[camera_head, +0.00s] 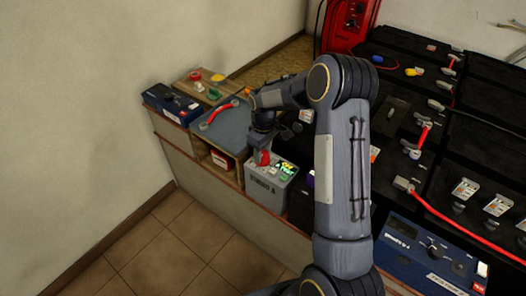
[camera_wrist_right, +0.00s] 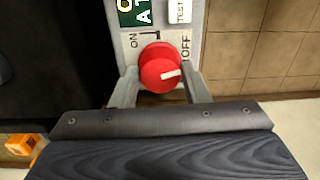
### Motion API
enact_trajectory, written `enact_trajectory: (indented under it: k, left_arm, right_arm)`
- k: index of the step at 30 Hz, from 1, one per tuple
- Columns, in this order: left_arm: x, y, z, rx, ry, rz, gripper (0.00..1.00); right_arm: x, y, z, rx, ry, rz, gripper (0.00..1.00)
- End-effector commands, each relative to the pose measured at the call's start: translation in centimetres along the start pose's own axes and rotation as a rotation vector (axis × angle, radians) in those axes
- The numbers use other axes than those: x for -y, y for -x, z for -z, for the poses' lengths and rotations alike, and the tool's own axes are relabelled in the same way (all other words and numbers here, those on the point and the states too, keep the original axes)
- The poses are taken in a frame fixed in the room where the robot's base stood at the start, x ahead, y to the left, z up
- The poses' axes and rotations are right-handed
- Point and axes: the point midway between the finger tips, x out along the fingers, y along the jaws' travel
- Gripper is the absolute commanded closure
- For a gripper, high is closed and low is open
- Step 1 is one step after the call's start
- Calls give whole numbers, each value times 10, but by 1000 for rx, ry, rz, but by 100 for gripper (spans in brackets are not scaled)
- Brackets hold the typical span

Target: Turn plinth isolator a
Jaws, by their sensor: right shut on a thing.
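The isolator is a red round knob (camera_wrist_right: 161,67) with a white pointer mark, on a grey panel (camera_wrist_right: 134,62) lettered ON at the left and OFF at the right. The white mark lies toward the right, on the OFF side. In the head view the red knob (camera_head: 263,158) sits on top of a grey plinth box (camera_head: 262,190) at the bench's front edge. My right gripper (camera_head: 259,146) points down at it. In the right wrist view its two fingers stand at either side of the knob, shut on it. My left gripper is not in view.
A blue-grey mat (camera_head: 228,125) with a red-handled cable lies to the left. Black battery blocks with red cables (camera_head: 460,225) and a blue instrument (camera_head: 430,255) are at the right. Tiled floor (camera_head: 185,250) is clear in front.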

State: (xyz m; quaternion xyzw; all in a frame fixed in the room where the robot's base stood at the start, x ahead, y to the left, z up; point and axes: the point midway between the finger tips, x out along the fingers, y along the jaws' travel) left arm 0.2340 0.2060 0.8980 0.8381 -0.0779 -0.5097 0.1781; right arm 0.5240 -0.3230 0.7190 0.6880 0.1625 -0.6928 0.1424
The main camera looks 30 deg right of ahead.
Motion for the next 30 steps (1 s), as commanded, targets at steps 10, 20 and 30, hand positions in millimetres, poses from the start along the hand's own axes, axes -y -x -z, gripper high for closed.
enact_trajectory:
  k: [10, 20, 30]
  left_arm:
    - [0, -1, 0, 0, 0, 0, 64]
    - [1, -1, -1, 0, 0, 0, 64]
    - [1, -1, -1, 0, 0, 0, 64]
  right_arm:
    - [0, 1, 1, -8, -194, 0, 81]
    - [0, 1, 1, -11, -253, -1, 81]
    - [0, 1, 1, -11, -257, -1, 81]
